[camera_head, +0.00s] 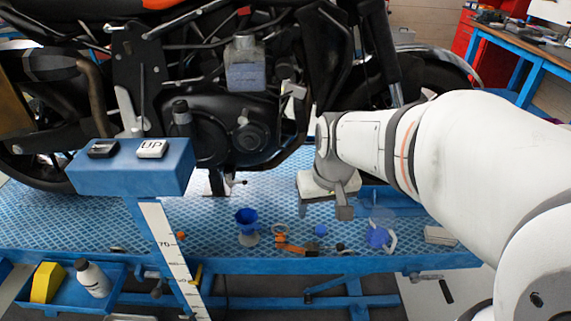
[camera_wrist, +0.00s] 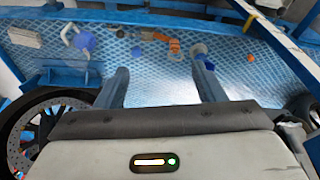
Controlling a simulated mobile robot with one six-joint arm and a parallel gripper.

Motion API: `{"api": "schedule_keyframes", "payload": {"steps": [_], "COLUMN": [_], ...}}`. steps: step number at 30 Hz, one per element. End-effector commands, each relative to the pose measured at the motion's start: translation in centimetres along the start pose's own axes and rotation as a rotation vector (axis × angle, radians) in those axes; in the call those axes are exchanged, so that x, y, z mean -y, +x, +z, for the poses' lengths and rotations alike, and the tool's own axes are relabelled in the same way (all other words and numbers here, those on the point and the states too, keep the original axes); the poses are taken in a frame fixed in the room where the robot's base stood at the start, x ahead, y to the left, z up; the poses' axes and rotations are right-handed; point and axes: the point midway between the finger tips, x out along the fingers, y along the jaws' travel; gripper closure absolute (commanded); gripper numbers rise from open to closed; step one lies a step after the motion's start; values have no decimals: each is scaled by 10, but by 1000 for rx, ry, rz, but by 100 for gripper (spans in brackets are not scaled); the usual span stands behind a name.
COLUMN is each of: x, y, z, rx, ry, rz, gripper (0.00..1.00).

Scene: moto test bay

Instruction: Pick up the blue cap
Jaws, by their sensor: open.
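The small blue cap (camera_head: 321,230) lies on the blue textured platform of the lift, between an orange tool and a blue jug. It also shows in the wrist view (camera_wrist: 137,51), beyond the fingertips and between their lines. My gripper (camera_head: 325,209) is open and empty, above the platform and just behind the cap in the head view. In the wrist view its two fingers (camera_wrist: 160,66) stand apart with bare platform between them. The cap is apart from both fingers.
An orange tool (camera_head: 290,246) lies left of the cap, and a blue funnel (camera_head: 247,216) stands further left. A blue jug with a white handle (camera_head: 377,236) is to the right. The motorcycle (camera_head: 250,135) stands behind. A blue control post (camera_head: 130,170) rises at left.

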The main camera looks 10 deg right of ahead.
Motion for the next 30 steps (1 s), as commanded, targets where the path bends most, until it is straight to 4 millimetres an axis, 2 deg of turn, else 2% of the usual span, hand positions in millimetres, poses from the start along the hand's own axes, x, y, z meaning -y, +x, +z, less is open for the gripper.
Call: {"api": "schedule_keyframes", "payload": {"steps": [1,5,9,12,15,18,21,30], "x": [-7,-26,-52,-71,-89,-103,-111,-115], "y": [47,115,196,252,300,334,354,387], "z": [-11,-48,-83,-103,-118,-128,-134,-138], "rx": [5,-4,-14,-22,-28,-34,-37,-39], "ry": [4,4,4,6,8,8,6,6], "rz": [-2,-4,-4,-2,0,4,6,6], "gripper": [37,37,37,37,37,37,37,37]}}
